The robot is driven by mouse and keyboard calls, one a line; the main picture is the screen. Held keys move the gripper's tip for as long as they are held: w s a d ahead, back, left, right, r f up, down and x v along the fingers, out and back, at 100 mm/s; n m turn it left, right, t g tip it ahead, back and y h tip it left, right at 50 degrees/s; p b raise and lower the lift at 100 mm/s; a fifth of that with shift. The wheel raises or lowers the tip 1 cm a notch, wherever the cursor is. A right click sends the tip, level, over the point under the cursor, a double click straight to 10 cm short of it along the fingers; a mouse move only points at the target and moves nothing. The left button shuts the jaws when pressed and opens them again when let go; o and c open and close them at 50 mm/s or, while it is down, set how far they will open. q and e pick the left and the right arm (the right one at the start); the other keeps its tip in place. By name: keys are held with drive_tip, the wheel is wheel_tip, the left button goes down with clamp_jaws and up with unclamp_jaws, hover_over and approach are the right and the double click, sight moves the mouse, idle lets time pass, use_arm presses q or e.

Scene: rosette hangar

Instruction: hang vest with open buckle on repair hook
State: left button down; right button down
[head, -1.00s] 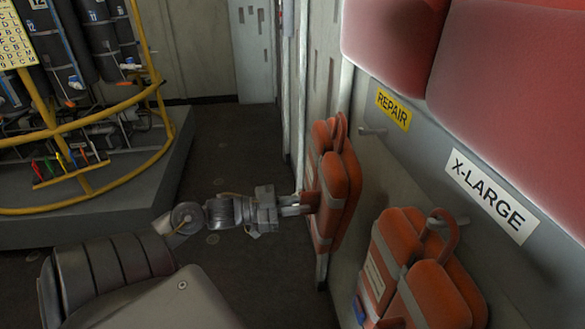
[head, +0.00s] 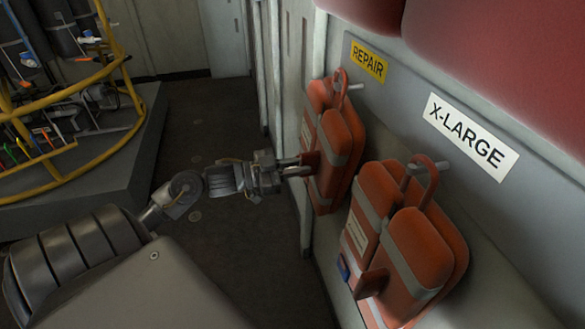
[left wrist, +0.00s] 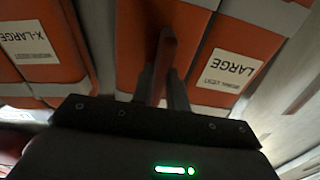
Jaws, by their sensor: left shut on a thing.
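An orange vest (head: 342,137) with a grey band hangs upright against the wall below the yellow REPAIR sign (head: 369,62). My left gripper (head: 302,166) is shut on its left edge. The vest's top loop (head: 342,88) overlaps the repair hook (head: 357,87) in the head view; I cannot tell whether the peg passes through it. The left wrist view shows this vest close up (left wrist: 205,35), with a LARGE label, and the fingers (left wrist: 163,88) on an orange tab. I cannot make out its buckle. My right gripper is out of view.
A second orange vest (head: 418,245) hangs on the X-LARGE hook (head: 443,167), close to the right of the held vest, with a blue buckle (head: 343,268) low on its left side. A yellow-railed rack (head: 128,93) stands at left. The floor between is clear.

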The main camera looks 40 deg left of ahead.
use_arm(q)
drive_tip(key=shift+w+d+f, duration=0.25)
drive_tip(key=shift+w+f, duration=0.15)
drive_tip(key=shift+w, duration=0.05)
drive_tip(key=shift+w+d+f, duration=0.1)
drive_tip(key=shift+w+f, duration=0.05)
drive_tip(key=shift+f, duration=0.35)
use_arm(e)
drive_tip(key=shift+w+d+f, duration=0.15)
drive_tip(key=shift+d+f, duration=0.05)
